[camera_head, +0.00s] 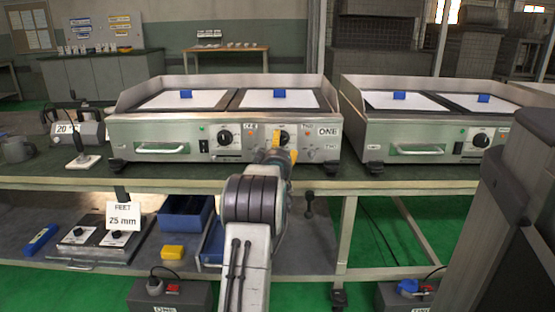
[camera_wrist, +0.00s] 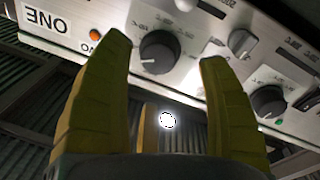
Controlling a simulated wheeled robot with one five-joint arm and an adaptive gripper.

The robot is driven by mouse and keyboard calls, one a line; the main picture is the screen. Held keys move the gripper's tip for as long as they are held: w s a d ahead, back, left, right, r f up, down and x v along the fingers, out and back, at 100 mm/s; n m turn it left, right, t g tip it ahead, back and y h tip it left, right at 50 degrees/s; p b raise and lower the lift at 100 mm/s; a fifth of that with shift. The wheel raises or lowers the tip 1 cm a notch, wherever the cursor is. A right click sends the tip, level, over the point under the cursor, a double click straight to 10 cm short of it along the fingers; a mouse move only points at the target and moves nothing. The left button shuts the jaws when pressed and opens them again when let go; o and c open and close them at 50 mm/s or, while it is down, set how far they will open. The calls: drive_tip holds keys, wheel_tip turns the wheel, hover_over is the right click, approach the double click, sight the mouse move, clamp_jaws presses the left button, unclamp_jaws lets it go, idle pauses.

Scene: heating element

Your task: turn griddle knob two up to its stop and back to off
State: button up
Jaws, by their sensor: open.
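The griddle labelled ONE (camera_head: 180,127) stands on the green bench, with its steel front panel facing me. Knob two (camera_head: 284,134), a round black knob, is the right one on that panel, partly hidden by my gripper. In the wrist view knob two (camera_wrist: 160,52) shows between and beyond the fingertips, against the inverted panel. Its pointer setting is too small to read. My gripper (camera_head: 283,146) is open in front of it, and its yellow fingers (camera_wrist: 164,47) stand either side of the knob. I cannot tell whether they touch it.
Knob one (camera_head: 225,137) is left of knob two and also shows in the wrist view (camera_wrist: 268,100). A grey protruding piece (camera_wrist: 242,42) lies between the knobs there. A second griddle (camera_head: 430,135) stands to the right. The lower shelf (camera_head: 290,255) holds blue bins (camera_head: 186,215).

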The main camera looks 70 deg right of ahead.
drive_tip(key=v, duration=0.7)
idle(0.5)
